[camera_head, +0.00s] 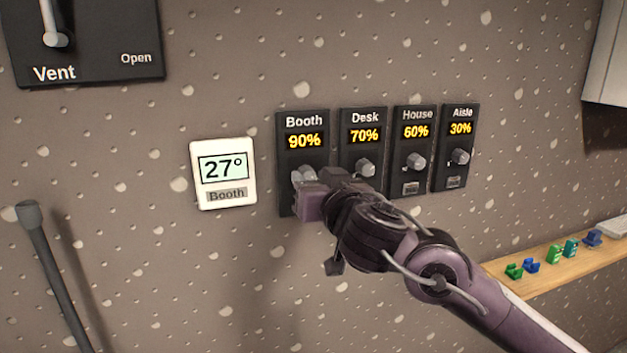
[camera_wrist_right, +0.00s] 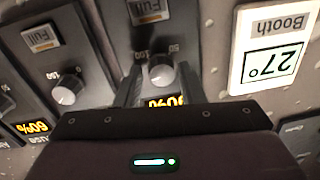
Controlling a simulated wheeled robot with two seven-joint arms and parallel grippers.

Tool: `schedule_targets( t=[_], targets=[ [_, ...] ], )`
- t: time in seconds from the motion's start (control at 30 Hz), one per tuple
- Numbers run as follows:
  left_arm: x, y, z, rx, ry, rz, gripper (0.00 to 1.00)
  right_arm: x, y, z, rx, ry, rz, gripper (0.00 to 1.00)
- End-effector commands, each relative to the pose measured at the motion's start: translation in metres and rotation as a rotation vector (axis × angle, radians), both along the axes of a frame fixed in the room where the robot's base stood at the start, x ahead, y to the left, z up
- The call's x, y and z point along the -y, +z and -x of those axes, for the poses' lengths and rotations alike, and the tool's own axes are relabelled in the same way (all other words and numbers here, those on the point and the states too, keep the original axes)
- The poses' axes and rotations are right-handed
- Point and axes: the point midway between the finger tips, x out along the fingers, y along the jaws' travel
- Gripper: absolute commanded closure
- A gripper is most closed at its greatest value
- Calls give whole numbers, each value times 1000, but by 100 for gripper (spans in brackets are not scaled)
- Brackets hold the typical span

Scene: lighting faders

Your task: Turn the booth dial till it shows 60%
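The booth panel (camera_head: 289,204) is the leftmost of the dimmer panels on the wall, and its yellow display (camera_head: 304,140) reads 90%. Its grey dial (camera_head: 303,174) sits below the display, partly covered by my right gripper (camera_head: 308,183). In the right wrist view, which is upside down, the dial (camera_wrist_right: 160,72) lies between the two dark fingers of the right gripper (camera_wrist_right: 160,84). The fingers are apart, one on each side, with what looks like a narrow gap to the dial. My left gripper is not in view.
Desk (camera_head: 364,136), House (camera_head: 416,131) and Aisle (camera_head: 461,128) panels read 70%, 60% and 30%. A white Booth thermometer (camera_head: 223,173) reads 27° close left. A Vent panel (camera_head: 100,40) is upper left. A wooden shelf (camera_head: 545,275) with small coloured clips is right.

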Motion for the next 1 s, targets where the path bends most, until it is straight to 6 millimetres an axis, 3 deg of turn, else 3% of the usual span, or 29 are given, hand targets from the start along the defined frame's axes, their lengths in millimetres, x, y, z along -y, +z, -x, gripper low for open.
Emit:
schedule_targets(
  t=[0.03,0.23,0.63,1.0],
  targets=[
    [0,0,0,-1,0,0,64,0,0,0,0,0,0,71],
    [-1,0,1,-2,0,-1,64,0,0,0,0,0,0,97],
    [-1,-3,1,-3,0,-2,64,0,-1,0,22,1,72,97],
    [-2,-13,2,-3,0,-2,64,-1,-1,0,114,2,355,97]
  ],
)
